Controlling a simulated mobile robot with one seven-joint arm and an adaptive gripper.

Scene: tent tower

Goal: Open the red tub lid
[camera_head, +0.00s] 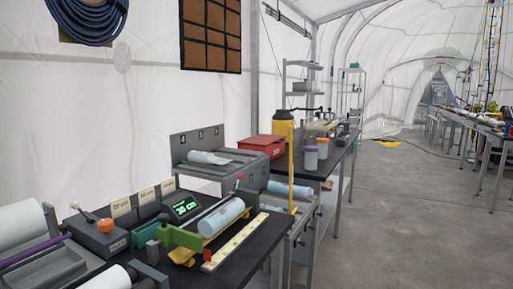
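The red tub (262,150) stands on the bench in the middle of the view, behind a grey metal unit. Its red lid (262,140) looks shut and lies flat on top, though it is small and far from me here. A yellow container with a dark top (283,124) stands just right of the tub. My gripper is not in view.
The near black bench (250,265) holds rolls, a green display (184,208), a wooden ruler (235,241) and a grey box with an orange knob (106,226). A yellow upright post (291,170) stands before the tub's right side. Open grey floor (400,220) lies to the right.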

